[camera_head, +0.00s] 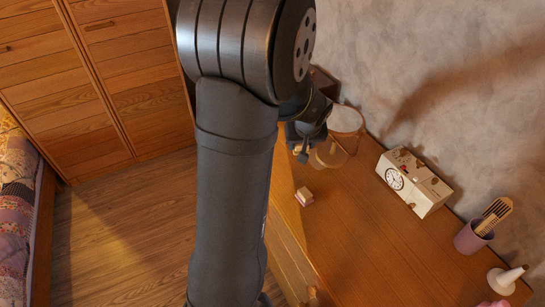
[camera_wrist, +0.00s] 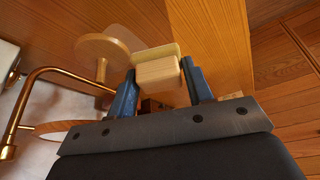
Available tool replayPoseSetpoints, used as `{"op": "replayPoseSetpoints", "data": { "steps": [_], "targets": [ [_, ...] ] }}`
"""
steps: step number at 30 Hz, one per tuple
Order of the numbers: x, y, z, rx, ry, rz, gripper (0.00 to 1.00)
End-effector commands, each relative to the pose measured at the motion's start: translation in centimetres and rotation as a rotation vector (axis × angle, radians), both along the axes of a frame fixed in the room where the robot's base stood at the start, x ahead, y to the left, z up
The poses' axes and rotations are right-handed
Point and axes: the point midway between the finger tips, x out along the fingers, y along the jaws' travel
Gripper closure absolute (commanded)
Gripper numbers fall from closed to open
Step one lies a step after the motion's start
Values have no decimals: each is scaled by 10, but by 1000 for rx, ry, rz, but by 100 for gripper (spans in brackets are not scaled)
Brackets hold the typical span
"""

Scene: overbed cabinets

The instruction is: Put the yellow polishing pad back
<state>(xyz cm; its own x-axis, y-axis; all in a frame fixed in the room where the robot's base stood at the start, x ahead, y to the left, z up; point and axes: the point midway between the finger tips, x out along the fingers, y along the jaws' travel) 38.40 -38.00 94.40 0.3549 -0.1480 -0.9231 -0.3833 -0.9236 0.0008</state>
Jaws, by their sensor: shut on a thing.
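My gripper (camera_wrist: 159,68) has its two blue fingers shut on a small pale-yellow block, which I take to be the yellow polishing pad (camera_wrist: 158,72). The pad shows a light front face and a darker yellow strip behind it in the wrist view. In the head view my gripper (camera_head: 303,148) is above the far end of the wooden dresser top (camera_head: 375,240), with a small yellow bit at its tips.
A round-topped stand (camera_head: 346,118) is close beside my gripper; a round disc on a stem (camera_wrist: 101,46) and a brass frame (camera_wrist: 38,75) show in the wrist view. A clock box (camera_head: 412,181), a cup with a comb (camera_head: 472,238) and a white cone (camera_head: 508,279) stand along the wall.

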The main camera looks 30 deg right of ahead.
Motion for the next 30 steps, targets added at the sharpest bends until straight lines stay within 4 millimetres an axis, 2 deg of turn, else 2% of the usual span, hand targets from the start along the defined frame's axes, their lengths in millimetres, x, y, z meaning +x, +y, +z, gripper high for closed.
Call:
{"op": "replayPoseSetpoints", "data": {
  "steps": [9,15,22,30],
  "targets": [
    [62,30,-42,2,2,7,75],
    [93,43,-62,1,1,4,75],
    [101,47,-73,1,1,1,75],
    [101,46,-107,1,1,-1,75]
  ]
}}
